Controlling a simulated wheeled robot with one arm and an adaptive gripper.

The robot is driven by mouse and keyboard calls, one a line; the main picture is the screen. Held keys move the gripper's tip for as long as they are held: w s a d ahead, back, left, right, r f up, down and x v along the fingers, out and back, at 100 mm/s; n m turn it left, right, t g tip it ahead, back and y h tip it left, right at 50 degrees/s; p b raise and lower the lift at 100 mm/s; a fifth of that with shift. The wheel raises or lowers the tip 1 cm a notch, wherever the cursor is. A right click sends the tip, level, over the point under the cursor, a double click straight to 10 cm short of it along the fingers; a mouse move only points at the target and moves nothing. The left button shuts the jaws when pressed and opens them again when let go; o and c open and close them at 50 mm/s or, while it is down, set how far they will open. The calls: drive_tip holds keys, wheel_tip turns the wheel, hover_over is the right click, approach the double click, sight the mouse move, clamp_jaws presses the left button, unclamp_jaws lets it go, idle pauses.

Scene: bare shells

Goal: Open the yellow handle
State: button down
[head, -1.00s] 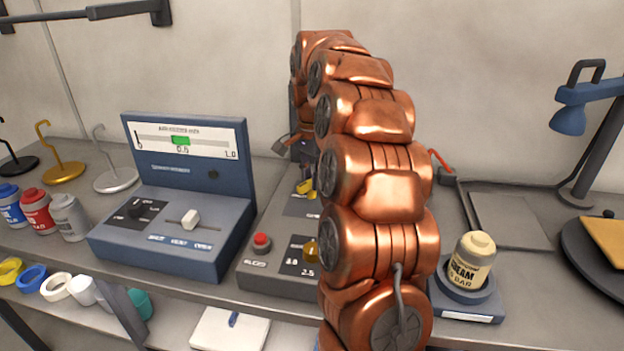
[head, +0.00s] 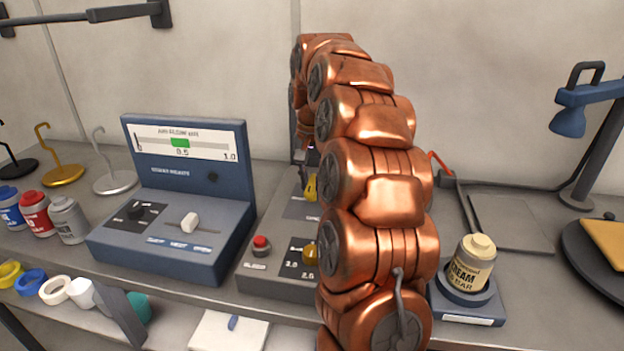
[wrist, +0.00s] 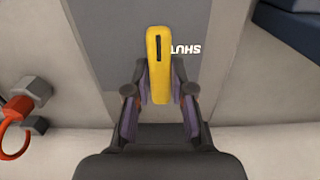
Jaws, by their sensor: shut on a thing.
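The yellow handle (wrist: 158,48) is a long, rounded lever with a dark slot along its top, lying lengthwise up the wrist view. My gripper (wrist: 160,88) has one finger on each side of it and is shut on it. In the head view, only part of the yellow handle (head: 311,188) shows at the back of the grey control box (head: 262,225). My copper arm hides most of the gripper and the rest of the handle there.
The control box also has a red button (head: 261,245) and a yellow knob (head: 309,253). A blue meter console (head: 160,245) stands to its left. A cream jar (head: 471,262) sits on a blue base at right. A red hook-like part (wrist: 15,135) shows left in the wrist view.

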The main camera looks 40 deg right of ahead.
sight(311, 182)
idle(0.3)
drive_tip(key=c, duration=1)
unclamp_jaws()
drive_tip(key=shift+r, duration=0.1)
wheel_tip(311, 182, up, 6)
drive_tip(key=shift+w+r, duration=0.1)
drive_tip(key=shift+r, duration=0.55)
